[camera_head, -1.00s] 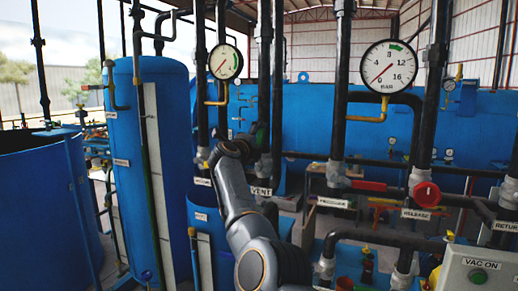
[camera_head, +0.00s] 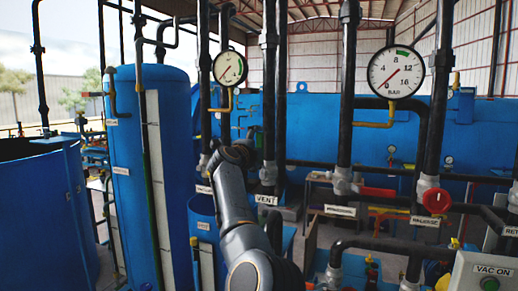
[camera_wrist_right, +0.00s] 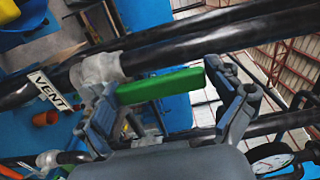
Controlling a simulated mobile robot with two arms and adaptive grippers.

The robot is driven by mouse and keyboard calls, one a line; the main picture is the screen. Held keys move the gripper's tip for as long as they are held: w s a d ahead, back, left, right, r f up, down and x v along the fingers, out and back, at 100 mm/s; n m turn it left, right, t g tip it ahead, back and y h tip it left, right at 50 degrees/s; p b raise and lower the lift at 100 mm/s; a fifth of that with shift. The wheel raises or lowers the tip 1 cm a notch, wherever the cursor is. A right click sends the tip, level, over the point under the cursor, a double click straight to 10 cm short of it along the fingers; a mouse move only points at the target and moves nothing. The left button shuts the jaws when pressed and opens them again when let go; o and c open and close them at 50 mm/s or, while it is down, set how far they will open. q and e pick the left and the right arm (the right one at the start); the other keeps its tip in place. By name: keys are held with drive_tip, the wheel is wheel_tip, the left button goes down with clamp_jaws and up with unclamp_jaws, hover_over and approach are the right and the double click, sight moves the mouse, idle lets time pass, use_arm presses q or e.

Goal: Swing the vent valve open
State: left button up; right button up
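The vent valve's green lever handle (camera_wrist_right: 160,86) shows in the right wrist view, beside a dark pipe with a grey fitting. The white VENT label (camera_wrist_right: 48,89) hangs to its left; it also shows in the head view (camera_head: 266,200). My right gripper (camera_wrist_right: 170,92) is open, with its fingers spread on either side of the handle, which lies lengthwise across the gap. I cannot tell whether a finger touches it. In the head view my right gripper (camera_head: 238,155) is at the vent pipe and largely hides the handle. My left gripper is not in view.
Vertical dark pipes (camera_head: 346,110) stand close to the right of my arm. A BAR gauge (camera_head: 395,72), a smaller gauge (camera_head: 229,67), a red handwheel (camera_head: 436,201) and a VAC ON panel (camera_head: 488,272) are nearby. A blue tank (camera_head: 170,180) stands left.

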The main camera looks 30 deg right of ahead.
drive_tip(key=shift+w, duration=0.1)
drive_tip(key=shift+a, duration=0.1)
drive_tip(key=v, duration=0.7)
drive_tip(key=shift+a, duration=0.2)
drive_tip(key=shift+f, duration=0.1)
idle(0.5)
